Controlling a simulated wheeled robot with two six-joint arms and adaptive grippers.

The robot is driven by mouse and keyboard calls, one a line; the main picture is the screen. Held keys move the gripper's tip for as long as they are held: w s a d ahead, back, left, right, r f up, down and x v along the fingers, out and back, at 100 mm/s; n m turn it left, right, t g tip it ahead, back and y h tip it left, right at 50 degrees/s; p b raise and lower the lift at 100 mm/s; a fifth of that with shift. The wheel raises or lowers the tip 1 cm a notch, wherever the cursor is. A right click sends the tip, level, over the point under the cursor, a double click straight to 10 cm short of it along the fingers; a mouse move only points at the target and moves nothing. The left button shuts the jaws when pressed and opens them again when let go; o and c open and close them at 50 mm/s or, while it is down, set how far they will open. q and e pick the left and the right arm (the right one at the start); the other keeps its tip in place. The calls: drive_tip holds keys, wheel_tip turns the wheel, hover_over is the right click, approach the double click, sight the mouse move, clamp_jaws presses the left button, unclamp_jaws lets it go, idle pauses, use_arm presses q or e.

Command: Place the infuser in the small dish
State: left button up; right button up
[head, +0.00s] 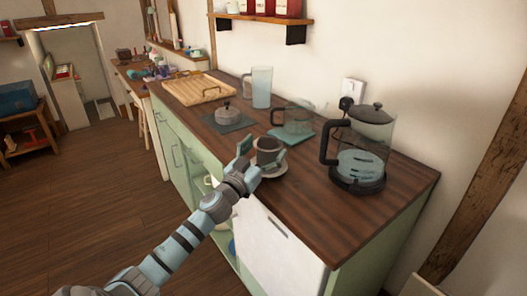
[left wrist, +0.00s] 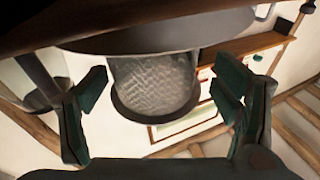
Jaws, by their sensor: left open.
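The infuser (head: 267,151) is a dark cup-like basket on the counter; the left wrist view, which is upside down, shows its mesh wall and dark rim (left wrist: 155,85). It stands upright on the small dish (head: 280,172), a pale round saucer near the counter's front edge. The dish shows as a grey disc in the left wrist view (left wrist: 150,42). My left gripper (head: 251,160) is open, with one teal finger on each side of the infuser and gaps visible between fingers and mesh. The dish's middle is hidden under the infuser. My right gripper is not in view.
A glass press (head: 362,150) stands to the right. A glass teapot (head: 293,117) on a teal mat is behind. A lidded silver pot (head: 227,115), a tall clear jug (head: 262,87) and a wooden board (head: 198,88) stand farther left. The counter's front right (head: 335,220) is clear.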

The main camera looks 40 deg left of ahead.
sight(261, 157)
use_arm(q)
drive_tip(key=shift+r, duration=0.15)
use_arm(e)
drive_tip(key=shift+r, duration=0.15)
use_arm(q)
drive_tip(key=b+v, duration=0.4)
drive_tip(key=v, duration=0.1)
drive_tip(key=f+b+v, duration=0.1)
drive_tip(key=v, duration=0.1)
drive_tip(key=shift+s+d+f+b, duration=0.15)
drive_tip(key=shift+s+b, duration=0.1)
drive_tip(key=shift+b, duration=0.15)
drive_tip(key=v, duration=0.1)
drive_tip(key=p+v, duration=0.1)
drive_tip(key=r+v, duration=0.1)
drive_tip(key=v, duration=0.1)
drive_tip(key=shift+s, duration=0.25)
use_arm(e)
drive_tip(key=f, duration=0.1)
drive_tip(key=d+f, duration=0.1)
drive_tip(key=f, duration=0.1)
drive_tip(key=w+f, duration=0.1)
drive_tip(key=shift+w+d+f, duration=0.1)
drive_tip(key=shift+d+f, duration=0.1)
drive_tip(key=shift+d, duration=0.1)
